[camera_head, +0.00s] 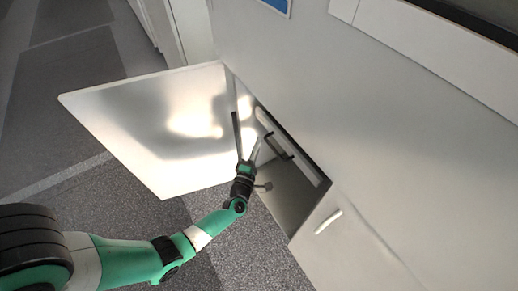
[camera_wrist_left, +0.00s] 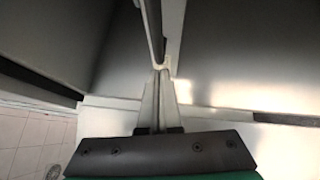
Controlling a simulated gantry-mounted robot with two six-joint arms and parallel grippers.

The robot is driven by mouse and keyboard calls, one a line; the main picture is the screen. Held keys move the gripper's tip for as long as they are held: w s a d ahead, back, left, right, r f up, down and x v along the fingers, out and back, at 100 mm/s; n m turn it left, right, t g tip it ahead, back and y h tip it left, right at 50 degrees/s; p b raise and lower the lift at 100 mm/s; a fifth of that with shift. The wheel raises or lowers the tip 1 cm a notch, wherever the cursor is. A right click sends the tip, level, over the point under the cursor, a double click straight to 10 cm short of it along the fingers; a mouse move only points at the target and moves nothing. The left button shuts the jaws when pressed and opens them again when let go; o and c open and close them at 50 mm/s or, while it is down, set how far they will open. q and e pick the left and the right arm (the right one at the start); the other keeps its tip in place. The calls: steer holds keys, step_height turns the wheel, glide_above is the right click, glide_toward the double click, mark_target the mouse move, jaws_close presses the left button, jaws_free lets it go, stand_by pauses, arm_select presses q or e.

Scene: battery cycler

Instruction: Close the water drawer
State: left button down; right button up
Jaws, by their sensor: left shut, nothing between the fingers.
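The cabinet opening holds what looks like the water drawer, a pale front with a dark bar handle (camera_head: 278,146); I cannot tell how far out it stands. A large shiny pale door panel (camera_head: 120,125) stands swung open on the left of the opening. My left gripper (camera_head: 255,150) is shut and empty at the opening, between the open panel and the dark handle. In the left wrist view, its closed fingers (camera_wrist_left: 160,95) point at a narrow upright edge (camera_wrist_left: 152,30). I cannot tell whether they touch it. My right gripper is not in view.
A grey cabinet front with a pale handle (camera_head: 328,221) lies to the lower right of the opening. A wide flat grey face (camera_head: 390,110) rises on the right. Speckled floor (camera_head: 245,235) is clear below the open panel.

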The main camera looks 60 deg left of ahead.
arm_select(q)
steer(key=shift+w+f, duration=0.1)
steer(key=shift+f, duration=0.05)
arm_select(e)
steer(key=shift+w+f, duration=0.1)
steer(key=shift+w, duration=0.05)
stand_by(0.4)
arm_select(q)
steer(key=s+a+p+v, duration=0.2)
steer(key=v, duration=1.1)
steer(key=shift+f+p, duration=0.15)
steer(key=shift+p, duration=0.2)
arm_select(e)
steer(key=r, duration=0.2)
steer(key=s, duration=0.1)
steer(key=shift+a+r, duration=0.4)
arm_select(q)
steer(key=shift+a, duration=0.15)
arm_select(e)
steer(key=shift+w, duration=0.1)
